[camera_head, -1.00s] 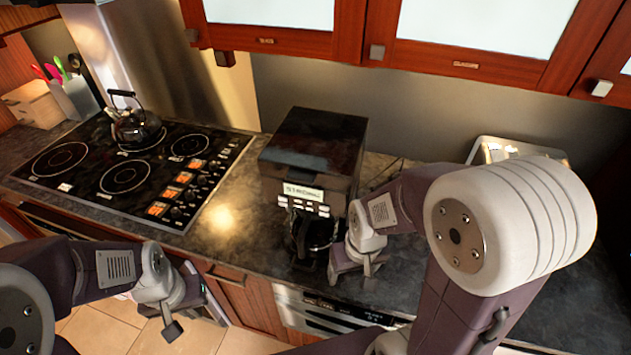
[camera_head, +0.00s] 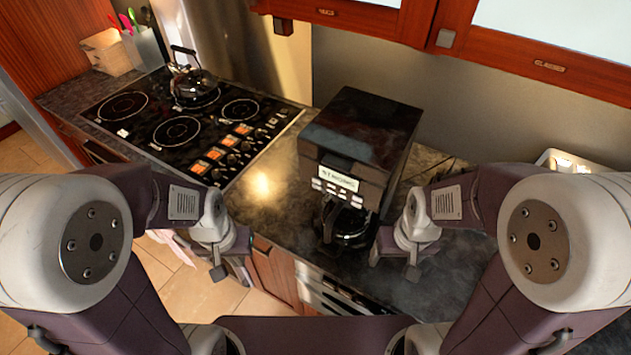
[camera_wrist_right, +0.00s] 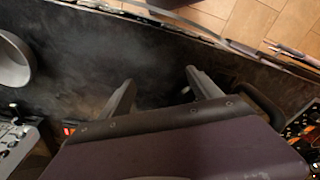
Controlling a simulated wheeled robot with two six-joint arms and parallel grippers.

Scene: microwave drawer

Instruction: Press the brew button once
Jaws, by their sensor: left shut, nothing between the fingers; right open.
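The black coffee maker (camera_head: 360,140) stands on the dark counter in the middle of the head view. Its front panel has a pale label strip and a row of small light buttons (camera_head: 335,188); which one is the brew button cannot be read. A dark carafe (camera_head: 345,224) sits below the panel. My right gripper (camera_head: 393,262) is open, low beside the carafe on its right. In the right wrist view its two fingers (camera_wrist_right: 160,92) are apart with only dark counter between them. My left gripper (camera_head: 228,262) is shut and empty at the counter's front edge, left of the coffee maker.
A stove (camera_head: 180,130) with a kettle (camera_head: 194,84) is left of the coffee maker. Wooden cabinets (camera_head: 350,18) hang above. A pale appliance (camera_head: 570,162) stands at the back right. Counter between stove and coffee maker is clear.

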